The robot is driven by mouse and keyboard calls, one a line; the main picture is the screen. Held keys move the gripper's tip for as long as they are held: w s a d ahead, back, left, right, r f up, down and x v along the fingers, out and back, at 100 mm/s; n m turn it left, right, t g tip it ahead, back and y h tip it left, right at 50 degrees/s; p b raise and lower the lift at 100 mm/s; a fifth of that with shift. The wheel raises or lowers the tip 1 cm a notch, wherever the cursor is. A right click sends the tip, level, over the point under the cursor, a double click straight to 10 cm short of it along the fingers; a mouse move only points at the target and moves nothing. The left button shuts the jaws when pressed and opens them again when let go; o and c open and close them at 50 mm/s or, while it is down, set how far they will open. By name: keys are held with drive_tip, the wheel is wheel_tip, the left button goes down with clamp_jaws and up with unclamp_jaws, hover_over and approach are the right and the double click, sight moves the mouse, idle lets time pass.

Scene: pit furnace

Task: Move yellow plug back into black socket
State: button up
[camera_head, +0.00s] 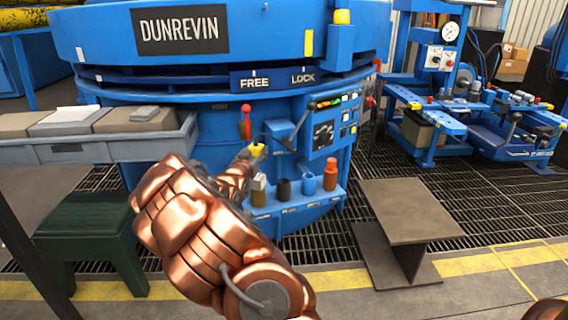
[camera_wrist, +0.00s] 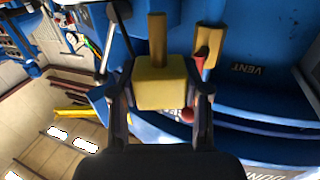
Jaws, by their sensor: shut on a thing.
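My copper-coloured arm reaches up to the furnace front, and my gripper (camera_head: 252,154) is shut on the yellow plug (camera_head: 257,149). In the wrist view the plug (camera_wrist: 163,85) is a yellow block with a narrower tan stem, gripped between both fingers (camera_wrist: 163,92). The black socket (camera_head: 284,191) stands upright on the blue shelf, below and to the right of the held plug, and looks empty. The plug is clear of it. I cannot pick out the black socket in the wrist view.
On the shelf, a tan and grey piece (camera_head: 258,188) stands left, a blue socket (camera_head: 308,185) and an orange-red piece (camera_head: 330,176) right. A red handle (camera_head: 245,122) and control panel (camera_head: 332,124) are close by. A metal stand (camera_head: 410,212) stands right, a green stool (camera_head: 85,228) left.

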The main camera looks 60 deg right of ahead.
drive_tip(key=s+d+f+m+g, duration=0.25)
drive_tip(key=s+d, duration=0.25)
drive_tip(key=s, duration=0.3)
drive_tip(key=shift+g+h, duration=0.4)
drive_tip(key=shift+g, duration=0.05)
drive_tip(key=shift+w+f+b, duration=0.15)
drive_tip(key=shift+f+b, duration=1.1)
drive_tip(key=shift+f, duration=0.3)
drive_tip(key=shift+w+f+b, duration=0.1)
drive_tip(key=shift+f+b, duration=1.1)
drive_tip(key=shift+f, duration=0.3)
drive_tip(key=shift+p, duration=0.6)
drive_tip(key=shift+f, duration=0.6)
drive_tip(key=o, duration=0.9)
drive_tip(key=s+a, duration=0.1)
drive_tip(key=a, duration=1)
drive_tip(key=shift+s, duration=0.3)
